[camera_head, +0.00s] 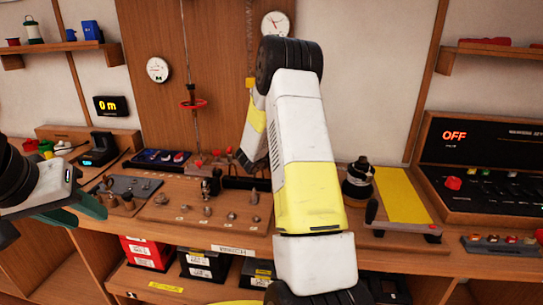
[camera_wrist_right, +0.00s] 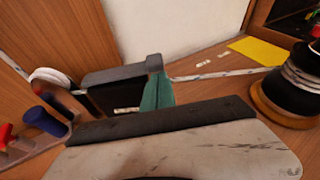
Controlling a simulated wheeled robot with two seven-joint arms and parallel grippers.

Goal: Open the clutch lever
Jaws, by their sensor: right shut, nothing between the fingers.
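I cannot tell for sure which part is the clutch lever. In the right wrist view my right gripper (camera_wrist_right: 157,92) shows as a teal tip beside a dark box with a grey top (camera_wrist_right: 115,78). It is shut and empty. My left gripper (camera_head: 80,210) has its teal fingers apart at the left end of the bench, empty.
A black spool-like device (camera_head: 357,180) stands right of my arm beside a yellow panel (camera_head: 402,194). A dark console (camera_head: 485,165) reads OFF. Boxes (camera_head: 147,253) sit on the lower shelf.

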